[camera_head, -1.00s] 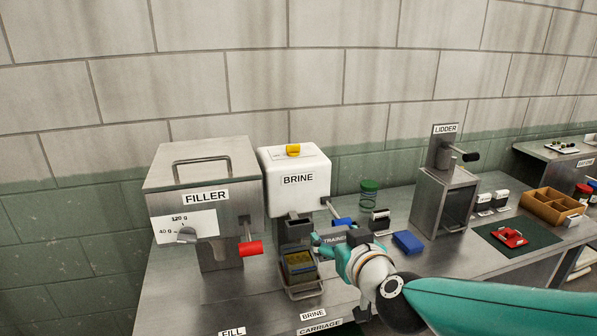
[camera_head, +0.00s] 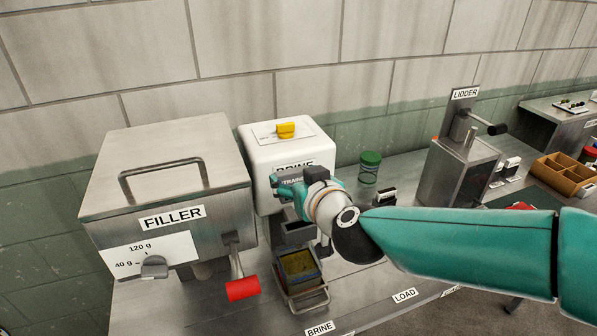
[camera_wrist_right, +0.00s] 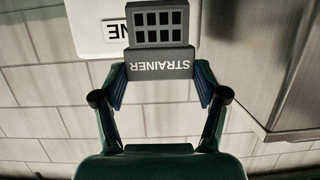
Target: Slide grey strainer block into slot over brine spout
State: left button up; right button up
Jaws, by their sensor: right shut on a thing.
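My right gripper (camera_head: 291,191) is shut on the grey strainer block (camera_head: 292,181). The arm hides most of the block in the head view. In the right wrist view the block (camera_wrist_right: 160,40) shows a grid of square holes and an upside-down STRAINER label, with a finger on each side. The block is held in front of the white BRINE machine (camera_head: 262,148), partly covering its label. The dark grey spout piece (camera_head: 294,232) is below the gripper, apart from the block. My left gripper is not in view.
An open container (camera_head: 299,270) sits in a wire holder under the spout. The FILLER (camera_head: 165,180) with its red handle (camera_head: 242,289) stands close on the left. A green-lidded jar (camera_head: 370,168) and the LIDDER (camera_head: 452,170) stand to the right.

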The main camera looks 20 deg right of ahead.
jog(key=shift+s+d+r, duration=0.1)
jog(key=shift+s+d, duration=0.3)
jog(key=shift+d, duration=0.15)
notch_tip(320, 180, down, 6)
jog(key=b, duration=0.5)
jog(key=shift+r, duration=0.1)
jog(key=shift+a, duration=0.1)
dwell(0.9)
jog(key=shift+s+p, duration=0.1)
jog(key=shift+p, duration=0.4)
dwell(0.4)
jog(key=shift+f+b, duration=2.15)
jog(key=shift+f, duration=0.35)
